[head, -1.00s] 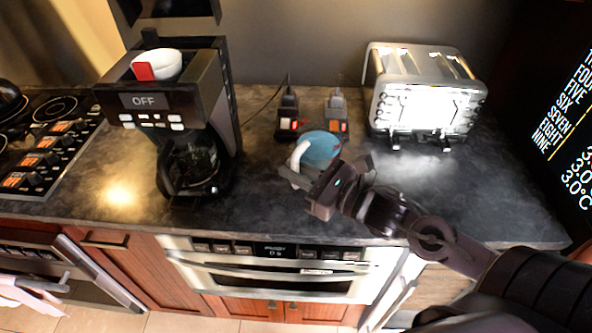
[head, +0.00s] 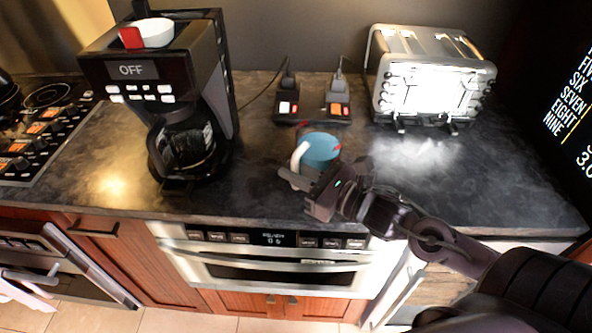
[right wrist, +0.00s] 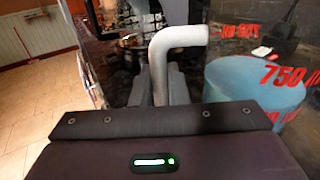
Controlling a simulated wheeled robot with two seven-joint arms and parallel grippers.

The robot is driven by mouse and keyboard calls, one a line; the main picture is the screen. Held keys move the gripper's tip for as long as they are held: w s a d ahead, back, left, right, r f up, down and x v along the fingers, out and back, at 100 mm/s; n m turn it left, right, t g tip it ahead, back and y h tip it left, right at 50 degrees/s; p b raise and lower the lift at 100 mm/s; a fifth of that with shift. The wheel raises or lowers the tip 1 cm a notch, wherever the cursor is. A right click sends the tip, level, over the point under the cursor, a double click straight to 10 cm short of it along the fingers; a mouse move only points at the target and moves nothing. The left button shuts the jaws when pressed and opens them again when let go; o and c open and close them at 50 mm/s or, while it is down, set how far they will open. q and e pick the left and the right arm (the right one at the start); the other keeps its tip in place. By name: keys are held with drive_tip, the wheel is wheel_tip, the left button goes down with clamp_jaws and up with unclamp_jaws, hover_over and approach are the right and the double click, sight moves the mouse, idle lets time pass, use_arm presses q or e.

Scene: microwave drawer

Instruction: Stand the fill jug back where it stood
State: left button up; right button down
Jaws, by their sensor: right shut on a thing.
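The fill jug (head: 321,148) is a blue vessel with a white handle on its left side. It is upright at the counter, in front of the two plugs; I cannot tell whether its base touches the counter. My right gripper (head: 297,181) is shut on the jug's handle. In the right wrist view the white handle (right wrist: 160,62) runs down between the fingers (right wrist: 161,86), and the jug's blue body (right wrist: 256,88) with red markings is at the right. The gripper hides the jug's lower part in the head view. My left gripper is not in view.
A steel toaster (head: 430,75) stands back right. The counter (head: 255,185) is clear between coffee maker and jug.

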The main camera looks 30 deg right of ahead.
drive_tip(key=shift+r, duration=0.15)
drive_tip(key=c, duration=1.4)
unclamp_jaws()
drive_tip(key=shift+c, duration=0.2)
drive_tip(key=shift+o, duration=0.5)
drive_tip(key=shift+f, duration=0.2)
drive_tip(key=shift+b+v, duration=0.3)
drive_tip(key=shift+v, duration=3.65)
